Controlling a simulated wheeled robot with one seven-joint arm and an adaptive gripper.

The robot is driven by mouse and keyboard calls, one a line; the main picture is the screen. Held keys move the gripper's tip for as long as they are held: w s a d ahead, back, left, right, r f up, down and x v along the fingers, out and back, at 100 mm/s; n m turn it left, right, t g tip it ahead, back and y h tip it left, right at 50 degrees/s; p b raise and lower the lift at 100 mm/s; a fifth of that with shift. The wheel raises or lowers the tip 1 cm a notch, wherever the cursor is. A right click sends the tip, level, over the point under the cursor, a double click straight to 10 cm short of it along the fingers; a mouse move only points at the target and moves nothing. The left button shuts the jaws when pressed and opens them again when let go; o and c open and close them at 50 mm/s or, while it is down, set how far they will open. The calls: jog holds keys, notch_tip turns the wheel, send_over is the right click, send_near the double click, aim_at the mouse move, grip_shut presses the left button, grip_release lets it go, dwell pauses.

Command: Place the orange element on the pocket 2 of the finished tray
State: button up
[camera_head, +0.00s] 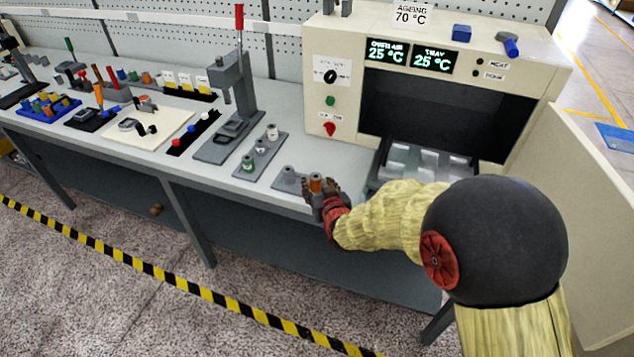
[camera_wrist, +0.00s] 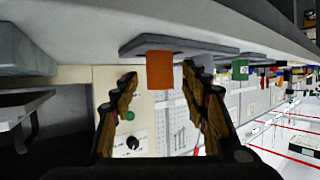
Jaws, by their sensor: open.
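The orange element (camera_head: 316,182) stands upright near the front edge of the bench, at a small grey plate. In the wrist view, which is upside down, the orange element (camera_wrist: 160,70) sits against the grey plate (camera_wrist: 205,46). My gripper (camera_head: 322,198) is open at the orange element. In the wrist view my gripper (camera_wrist: 160,82) has one finger on each side of it, with gaps showing. A longer grey tray (camera_head: 262,157) behind and left holds several small cylinders, one with a green band. I cannot tell which tray is the finished one.
The ageing oven (camera_head: 345,75) stands at the right, open, with a metal tray (camera_head: 417,160) at its mouth. A grey press (camera_head: 228,125) with a red-handled lever stands left of the longer tray. Other fixtures and parts crowd the bench's left.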

jog(key=s+d+r+m+g+h+p, duration=0.1)
jog(key=s+d+r+g, duration=0.1)
jog(key=s+d+r, duration=0.6)
jog(key=s+d+r+g+h+p, duration=0.1)
jog(key=s+d+r+g, duration=0.15)
jog(key=s+r, duration=0.55)
jog(key=s+d+r+m+g, duration=0.1)
jog(key=s+d, duration=0.3)
jog(key=s, duration=0.6)
jog(key=s+d+r+g+h, duration=0.1)
jog(key=s+d, duration=0.3)
jog(key=s, duration=0.6)
jog(key=shift+s+r+m+g, duration=0.2)
jog(key=shift+r+m+g, duration=0.2)
jog(key=shift+g, duration=0.05)
jog(key=shift+c, duration=0.7)
